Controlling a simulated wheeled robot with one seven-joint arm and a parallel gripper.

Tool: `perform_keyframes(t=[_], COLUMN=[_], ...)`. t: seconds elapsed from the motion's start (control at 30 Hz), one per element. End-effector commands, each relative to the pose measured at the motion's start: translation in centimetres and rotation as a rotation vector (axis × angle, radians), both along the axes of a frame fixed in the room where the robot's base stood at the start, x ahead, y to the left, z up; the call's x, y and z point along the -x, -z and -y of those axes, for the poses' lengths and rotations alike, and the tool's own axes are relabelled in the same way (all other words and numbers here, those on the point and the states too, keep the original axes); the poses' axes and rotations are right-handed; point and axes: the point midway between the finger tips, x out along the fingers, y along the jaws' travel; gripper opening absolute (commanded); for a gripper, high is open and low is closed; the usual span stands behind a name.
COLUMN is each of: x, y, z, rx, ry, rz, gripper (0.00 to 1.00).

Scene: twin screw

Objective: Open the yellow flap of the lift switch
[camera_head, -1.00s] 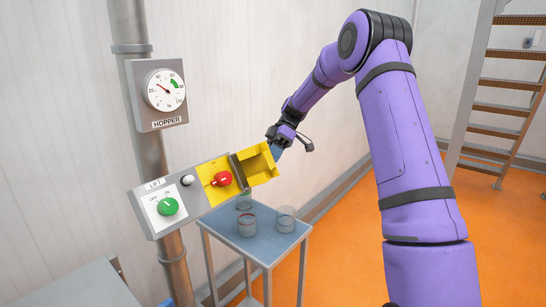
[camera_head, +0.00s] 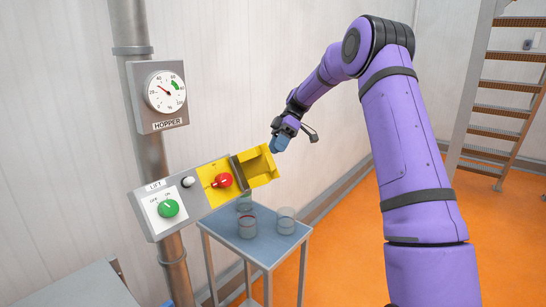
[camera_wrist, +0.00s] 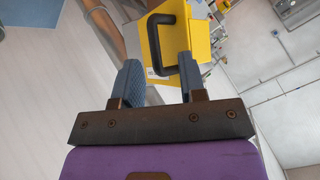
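The lift switch (camera_head: 164,196) is a tilted grey panel on a pipe, with a green knob and a red knob (camera_head: 222,181) on a yellow plate. The yellow flap (camera_head: 262,165) stands swung open to the right of the red knob, its hollow inside showing. My gripper (camera_head: 281,145) is at the flap's upper right edge. In the wrist view, my gripper's blue fingers (camera_wrist: 158,68) are apart, with the flap's black handle (camera_wrist: 153,45) showing between and beyond them. The right finger overlaps the flap in view; I cannot tell whether it touches.
A hopper gauge (camera_head: 163,94) hangs on the pipe above the switch. A small blue-topped table (camera_head: 268,251) with several glass jars stands below the flap. A wall is behind; stairs (camera_head: 505,90) are at the far right. Orange floor is clear between.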

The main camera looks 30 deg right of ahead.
Motion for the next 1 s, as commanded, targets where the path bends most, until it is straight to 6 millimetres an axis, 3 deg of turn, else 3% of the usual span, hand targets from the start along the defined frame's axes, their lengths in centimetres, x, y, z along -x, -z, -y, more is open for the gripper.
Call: perform_keyframes(t=[0.2, 0.4, 1.0], x=[-1.2, -1.9, -2.0], y=[-2.7, -4.1, -4.4], z=[2.6, 3.9, 4.1], rx=[0.002, -0.001, 0.000], ry=[0.001, -0.001, -0.002], rz=[0.000, 0.000, -0.002], gripper=[0.38, 0.38, 0.38])
